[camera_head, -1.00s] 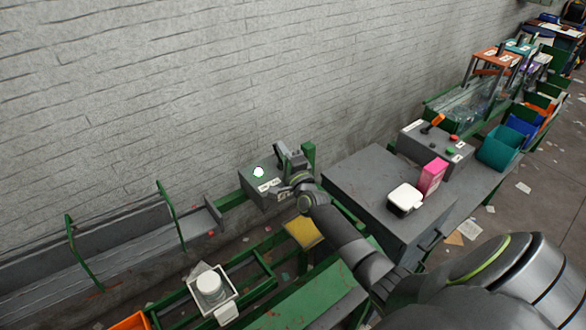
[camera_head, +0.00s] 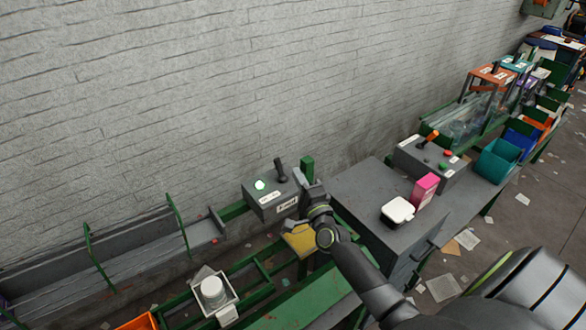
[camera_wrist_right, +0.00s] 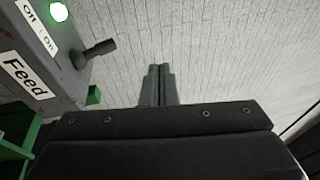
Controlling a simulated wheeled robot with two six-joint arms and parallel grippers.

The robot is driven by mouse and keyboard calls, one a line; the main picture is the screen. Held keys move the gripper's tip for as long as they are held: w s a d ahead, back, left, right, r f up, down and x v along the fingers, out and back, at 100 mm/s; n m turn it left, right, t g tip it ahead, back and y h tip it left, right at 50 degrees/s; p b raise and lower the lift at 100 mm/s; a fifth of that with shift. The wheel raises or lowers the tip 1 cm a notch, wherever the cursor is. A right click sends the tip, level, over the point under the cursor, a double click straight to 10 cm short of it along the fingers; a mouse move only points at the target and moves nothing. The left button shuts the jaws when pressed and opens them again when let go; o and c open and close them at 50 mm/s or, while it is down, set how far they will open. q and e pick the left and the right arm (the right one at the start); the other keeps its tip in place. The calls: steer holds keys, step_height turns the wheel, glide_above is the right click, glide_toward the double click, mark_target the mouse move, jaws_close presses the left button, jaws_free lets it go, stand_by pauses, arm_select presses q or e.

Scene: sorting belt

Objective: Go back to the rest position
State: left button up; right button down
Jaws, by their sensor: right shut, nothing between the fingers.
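My right gripper (camera_head: 306,180) is to the right of the grey feed control box (camera_head: 270,203) in the head view, apart from its lever. In the right wrist view its fingers (camera_wrist_right: 158,86) are together with nothing between them. The box (camera_wrist_right: 42,70) shows there at the left, with a lit green lamp (camera_wrist_right: 59,12), a black lever (camera_wrist_right: 94,53) and labels reading "Feed" and "Off On". My left gripper is not in view.
A grey cabinet (camera_head: 375,195) with a white container (camera_head: 397,211) and a pink box (camera_head: 425,190) stands right of my arm. A second control box (camera_head: 432,160) and colored bins are farther back. The brick wall (camera_head: 150,90) is behind the belt.

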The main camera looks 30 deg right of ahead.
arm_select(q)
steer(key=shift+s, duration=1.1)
arm_select(e)
steer(key=shift+s+a+r, duration=0.1)
steer(key=shift+s, duration=0.15)
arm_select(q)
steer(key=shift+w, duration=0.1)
arm_select(e)
steer(key=shift+s, duration=0.1)
